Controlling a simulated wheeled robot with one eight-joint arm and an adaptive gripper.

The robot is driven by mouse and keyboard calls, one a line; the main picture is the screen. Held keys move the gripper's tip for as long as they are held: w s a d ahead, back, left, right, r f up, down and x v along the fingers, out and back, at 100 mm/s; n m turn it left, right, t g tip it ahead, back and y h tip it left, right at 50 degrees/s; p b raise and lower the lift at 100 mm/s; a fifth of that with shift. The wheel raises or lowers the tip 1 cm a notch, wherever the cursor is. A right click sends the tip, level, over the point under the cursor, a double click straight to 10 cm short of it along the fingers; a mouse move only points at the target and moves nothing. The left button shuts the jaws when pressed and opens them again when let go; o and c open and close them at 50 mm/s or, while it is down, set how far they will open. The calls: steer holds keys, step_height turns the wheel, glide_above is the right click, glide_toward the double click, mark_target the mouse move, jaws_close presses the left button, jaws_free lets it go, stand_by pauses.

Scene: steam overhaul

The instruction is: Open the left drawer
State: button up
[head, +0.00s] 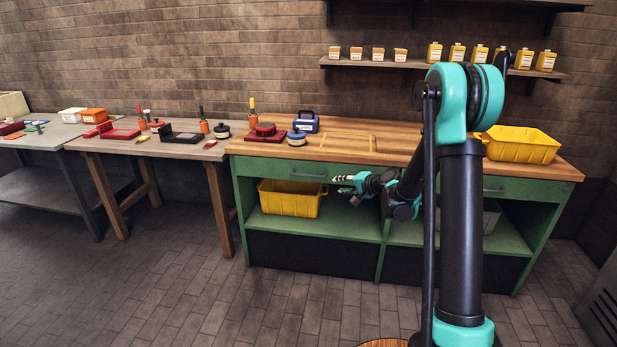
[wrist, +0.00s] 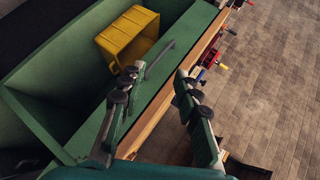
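The left drawer (head: 270,169) is a green front under the wooden top of the green workbench, and it looks shut. Its grey bar handle (head: 308,174) runs level across the front. In the wrist view the drawer front (wrist: 187,33) runs slantwise, with its handle (wrist: 160,58) just ahead of my fingertips. My gripper (head: 342,183) is in front of the bench, just right of and slightly below the handle in the head view. In the wrist view my gripper (wrist: 161,71) is open, its two fingers wide apart with nothing between them. No contact with the handle shows.
A yellow bin (head: 291,197) stands on the open shelf below the drawer. The right drawer's handle (head: 494,190) shows beside my arm. A red item, a blue-lidded tin and a blue box (head: 306,122) stand on the top. The floor (head: 290,310) in front is clear.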

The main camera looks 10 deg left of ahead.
mark_target(308, 175)
steer(key=w+a+f+m+t+y, duration=0.1)
steer(key=w+a+f+m, duration=0.1)
steer(key=w+f, duration=0.3)
steer(key=w+a+f+m+t+y, duration=0.1)
steer(key=w+a+f+m+t, duration=0.15)
steer(key=w, duration=0.45)
steer(key=shift+g, duration=0.35)
steer(key=x, duration=1.7)
steer(key=shift+s+a+r, duration=0.1)
steer(key=shift+s+a, duration=0.1)
jaws_close()
